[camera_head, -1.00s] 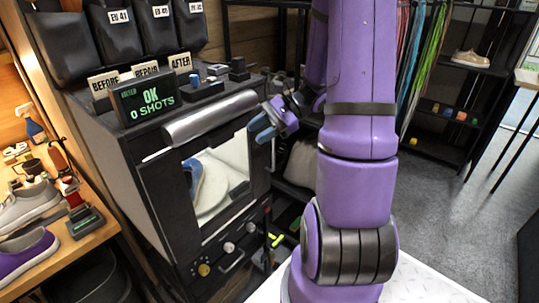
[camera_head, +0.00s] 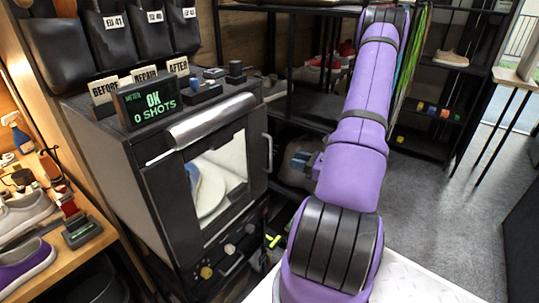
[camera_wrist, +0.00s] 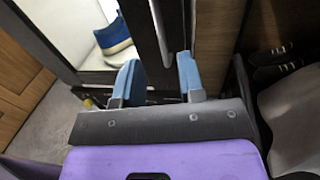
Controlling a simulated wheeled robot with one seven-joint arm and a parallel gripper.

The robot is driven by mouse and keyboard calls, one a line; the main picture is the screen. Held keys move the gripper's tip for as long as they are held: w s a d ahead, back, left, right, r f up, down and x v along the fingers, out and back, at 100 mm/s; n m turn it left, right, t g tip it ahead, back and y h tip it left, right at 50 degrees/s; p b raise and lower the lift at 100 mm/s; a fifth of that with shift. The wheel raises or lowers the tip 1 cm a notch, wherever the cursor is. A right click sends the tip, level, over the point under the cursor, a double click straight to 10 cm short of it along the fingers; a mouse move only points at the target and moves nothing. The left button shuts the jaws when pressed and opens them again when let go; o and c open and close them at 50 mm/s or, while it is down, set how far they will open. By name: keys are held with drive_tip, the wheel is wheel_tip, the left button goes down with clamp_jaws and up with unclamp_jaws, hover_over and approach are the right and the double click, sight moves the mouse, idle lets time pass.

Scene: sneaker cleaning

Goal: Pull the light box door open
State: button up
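The light box (camera_head: 160,200) is a dark cabinet with a glass-fronted door (camera_head: 218,190); the door looks closed. A pale upright handle (camera_head: 268,152) is on the door's right side. A blue shoe (camera_wrist: 112,36) on a white turntable (camera_head: 212,192) shows through the window. My gripper (camera_head: 303,160) is just right of the handle, with a visible gap in the head view. In the wrist view its two blue fingers (camera_wrist: 157,75) are apart, and the handle bar (camera_wrist: 159,30) appears between and beyond them. Contact with the handle is not visible.
A meter display (camera_head: 155,103) and small items stand on the box top. Knobs (camera_head: 206,272) are below the door. A wooden bench (camera_head: 85,248) with shoes is at left. A dark shelf rack (camera_head: 430,140) stands behind at right; grey floor (camera_head: 450,220) is open there.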

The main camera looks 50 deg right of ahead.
hover_over(271, 169)
drive_tip(key=shift+w+d, duration=0.2)
drive_tip(key=shift+w, duration=0.05)
drive_tip(key=shift+c, duration=0.4)
clamp_jaws()
